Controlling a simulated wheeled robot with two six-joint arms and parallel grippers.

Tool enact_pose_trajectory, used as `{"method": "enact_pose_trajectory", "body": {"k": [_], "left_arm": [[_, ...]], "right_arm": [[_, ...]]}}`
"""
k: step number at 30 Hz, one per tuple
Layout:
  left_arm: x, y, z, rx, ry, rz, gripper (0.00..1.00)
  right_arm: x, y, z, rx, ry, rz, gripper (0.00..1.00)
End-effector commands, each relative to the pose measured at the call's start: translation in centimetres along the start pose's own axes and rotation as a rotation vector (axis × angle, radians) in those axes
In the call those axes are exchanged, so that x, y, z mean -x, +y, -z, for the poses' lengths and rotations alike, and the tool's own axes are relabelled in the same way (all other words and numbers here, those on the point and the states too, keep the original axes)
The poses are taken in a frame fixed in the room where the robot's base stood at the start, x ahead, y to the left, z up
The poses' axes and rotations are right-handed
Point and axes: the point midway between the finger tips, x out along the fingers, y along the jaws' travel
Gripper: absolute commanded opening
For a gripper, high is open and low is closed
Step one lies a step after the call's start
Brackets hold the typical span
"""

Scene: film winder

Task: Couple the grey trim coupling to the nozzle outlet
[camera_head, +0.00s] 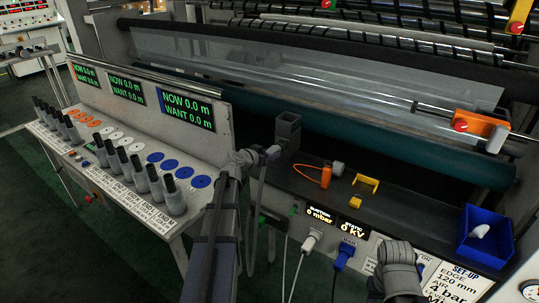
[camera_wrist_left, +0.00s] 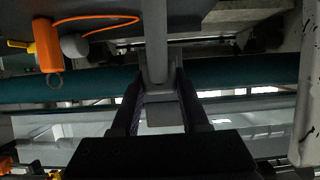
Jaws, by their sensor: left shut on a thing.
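My left gripper (camera_head: 268,153) is at the near edge of the dark machine trough, left of centre in the head view. Its two dark fingers (camera_wrist_left: 157,92) are shut on the grey trim coupling (camera_wrist_left: 157,72), whose straight grey stem runs up out of the wrist view. A grey hose (camera_head: 262,172) hangs below the gripper in the head view. A grey square-mouthed upright piece (camera_head: 288,130), likely the nozzle outlet, stands just beyond the gripper. A gap seems to lie between it and the gripper. No fingers of my right gripper show.
An orange tool (camera_head: 326,176) with a grey ball (camera_head: 338,168) lies in the trough beside a yellow bracket (camera_head: 366,185). It also shows in the wrist view (camera_wrist_left: 46,46). A blue bin (camera_head: 486,236) stands at right. A control desk (camera_head: 150,213) with several grey knobs is at left.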

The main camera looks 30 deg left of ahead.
Motion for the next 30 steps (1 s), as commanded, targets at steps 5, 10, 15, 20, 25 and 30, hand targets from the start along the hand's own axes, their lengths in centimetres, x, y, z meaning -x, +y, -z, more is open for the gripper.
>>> {"method": "enact_pose_trajectory", "body": {"k": [5, 10, 15, 20, 25, 30], "left_arm": [[-0.3, 0.0, 0.1, 0.0, 0.0, 0.0, 0.49], [-0.3, 0.0, 0.1, 0.0, 0.0, 0.0, 0.68], [-0.3, 0.0, 0.1, 0.0, 0.0, 0.0, 0.8], [-0.3, 0.0, 0.1, 0.0, 0.0, 0.0, 0.8], [0.4, 0.0, 0.2, 0.0, 0.0, 0.001, 0.8], [2.5, 0.1, 0.3, 0.0, 0.0, 0.002, 0.8]], "right_arm": [[0.0, 0.0, 0.0, 0.0, 0.0, 0.0, 0.5], [0.0, 0.0, 0.0, 0.0, 0.0, 0.0, 0.5], [0.0, 0.0, 0.0, 0.0, 0.0, 0.0, 0.5], [0.0, 0.0, 0.0, 0.0, 0.0, 0.0, 0.5], [0.3, 0.0, 0.0, 0.0, 0.0, 0.0, 0.5], [1.2, 0.1, -0.1, 0.0, 0.0, 0.0, 0.5]]}}
